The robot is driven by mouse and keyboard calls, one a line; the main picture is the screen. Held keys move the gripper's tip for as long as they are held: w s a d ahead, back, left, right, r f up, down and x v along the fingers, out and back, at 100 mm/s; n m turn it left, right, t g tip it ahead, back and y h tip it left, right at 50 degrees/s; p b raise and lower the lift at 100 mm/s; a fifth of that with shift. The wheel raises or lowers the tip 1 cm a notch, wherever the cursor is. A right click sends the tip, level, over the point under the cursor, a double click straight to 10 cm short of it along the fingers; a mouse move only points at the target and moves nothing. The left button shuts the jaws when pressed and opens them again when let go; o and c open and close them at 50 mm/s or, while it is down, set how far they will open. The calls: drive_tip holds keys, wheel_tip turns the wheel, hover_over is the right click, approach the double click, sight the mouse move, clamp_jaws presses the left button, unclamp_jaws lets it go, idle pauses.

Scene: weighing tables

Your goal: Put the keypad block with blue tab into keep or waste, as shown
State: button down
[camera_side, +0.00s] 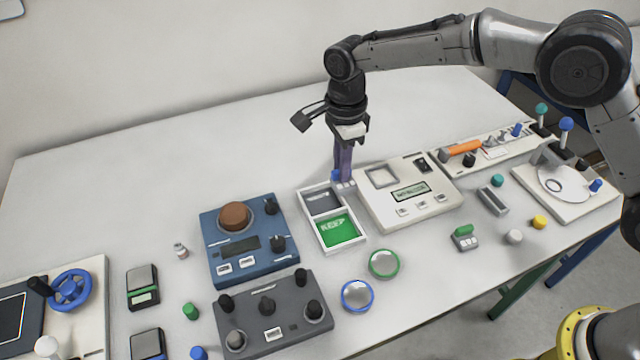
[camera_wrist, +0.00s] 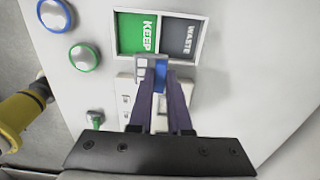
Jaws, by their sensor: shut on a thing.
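My gripper (camera_side: 344,174) is shut on the keypad block (camera_side: 346,187), a small grey block with pale keys and a blue tab. In the wrist view the block (camera_wrist: 141,74) and its blue tab (camera_wrist: 160,83) show at my fingertips (camera_wrist: 154,74). The white two-part tray (camera_side: 329,216) has a green KEEP compartment (camera_side: 337,230) and a dark grey WASTE compartment (camera_side: 322,201). The block is at the tray's right edge, between the tray and the white display device (camera_side: 408,192). I cannot tell whether it touches anything below. Both compartments look empty.
A keypad block with a green tab (camera_side: 465,237) lies at right. Green (camera_side: 384,263) and blue (camera_side: 357,295) ringed discs lie in front of the tray. A blue device (camera_side: 243,240) and a dark grey device (camera_side: 273,314) stand left. The table behind is clear.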

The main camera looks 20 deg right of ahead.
drive_tip(key=w+f, duration=0.1)
drive_tip(key=w+a+f, duration=0.1)
drive_tip(key=w+f, duration=0.1)
drive_tip(key=w+a+f, duration=0.1)
drive_tip(key=f, duration=0.1)
drive_tip(key=shift+w+a+f, duration=0.15)
drive_tip(key=shift+f, duration=0.1)
drive_tip(key=shift+w+a+f, duration=0.15)
drive_tip(key=shift+w+f, duration=0.1)
drive_tip(key=shift+f, duration=1.55)
drive_tip(key=shift+f, duration=0.1)
drive_tip(key=shift+f, duration=0.1)
drive_tip(key=c, duration=0.9)
unclamp_jaws()
drive_tip(key=shift+o, duration=0.2)
wheel_tip(320, 180, up, 12)
drive_tip(key=shift+r, duration=0.2)
